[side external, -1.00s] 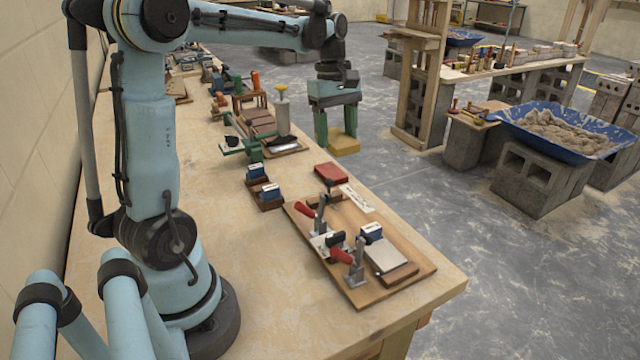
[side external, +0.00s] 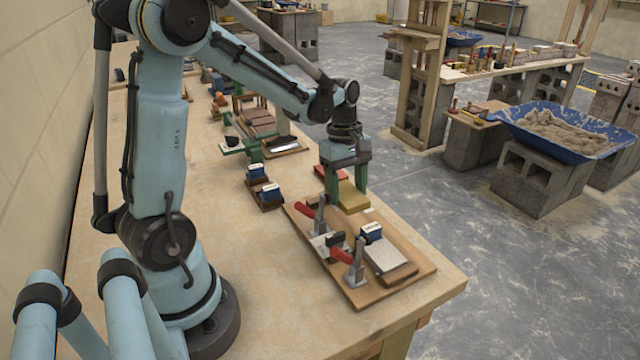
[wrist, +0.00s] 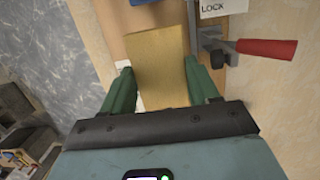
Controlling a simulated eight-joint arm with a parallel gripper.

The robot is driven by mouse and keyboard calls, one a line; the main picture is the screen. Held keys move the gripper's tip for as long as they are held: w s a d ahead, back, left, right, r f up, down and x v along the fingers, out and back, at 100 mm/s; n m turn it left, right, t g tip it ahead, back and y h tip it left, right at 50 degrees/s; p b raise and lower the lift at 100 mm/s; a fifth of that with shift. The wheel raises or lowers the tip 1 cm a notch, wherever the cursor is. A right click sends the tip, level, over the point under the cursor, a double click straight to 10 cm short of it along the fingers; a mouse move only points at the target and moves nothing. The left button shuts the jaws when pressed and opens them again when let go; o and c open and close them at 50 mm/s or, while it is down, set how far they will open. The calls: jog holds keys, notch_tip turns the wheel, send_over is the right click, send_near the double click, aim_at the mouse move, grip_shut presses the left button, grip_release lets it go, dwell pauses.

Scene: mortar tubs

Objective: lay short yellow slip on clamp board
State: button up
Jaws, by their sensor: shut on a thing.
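The short yellow slip (side external: 353,198) is a flat yellow-tan piece between the green fingers of my gripper (side external: 346,188). In the wrist view the slip (wrist: 159,62) lies between the two fingers (wrist: 160,88), which are shut on it. My gripper is over the far end of the clamp board (side external: 343,290), a brown wooden board with red-handled toggle clamps (side external: 354,270). I cannot tell whether the slip touches the board. A blue block and a grey plate (side external: 388,257) are on the board's near right part. The board's far end is partly hidden by my gripper.
A red block (side external: 328,173) is partly hidden behind my gripper. Two small blue-topped blocks (side external: 264,187) stand left of the board. A rack with brown slabs (side external: 258,122) stands farther back. The table's right edge runs close to the board.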

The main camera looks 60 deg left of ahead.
aim_at(345, 219)
jog(key=shift+f, duration=2.55)
jog(key=shift+f, duration=0.1)
jog(key=o, duration=0.9)
